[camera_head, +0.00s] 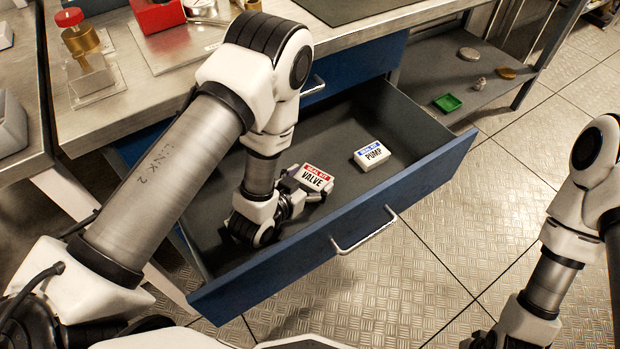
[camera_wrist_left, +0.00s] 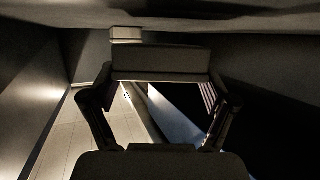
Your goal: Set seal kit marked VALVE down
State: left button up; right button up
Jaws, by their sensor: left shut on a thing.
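My left gripper (camera_head: 299,193) reaches down into the drawer and is shut on this box. The label faces up and is clear of the fingers. I cannot tell whether the box touches the drawer floor. In the left wrist view the box (camera_wrist_left: 160,62) shows dark between the two fingers. My right arm shows at the right edge, but its gripper is out of view.
A white box marked PUMP (camera_head: 372,155) lies in the drawer, right of the VALVE box and apart from it. The drawer's blue front with its handle (camera_head: 364,231) stands nearest me. Bare drawer floor lies behind the boxes. A green tray (camera_head: 447,103) rests on the lower shelf.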

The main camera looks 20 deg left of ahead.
pick_arm(q)
jog(key=shift+s+f, duration=0.15)
jog(key=o, duration=1)
jog(key=shift+f, duration=0.1)
jog(key=shift+r, duration=0.35)
jog(key=shift+s+a+r+p, duration=0.15)
jog(key=shift+r+p, duration=0.1)
jog(key=shift+p, duration=0.2)
jog(key=v, duration=0.7)
jog(key=shift+r, duration=0.15)
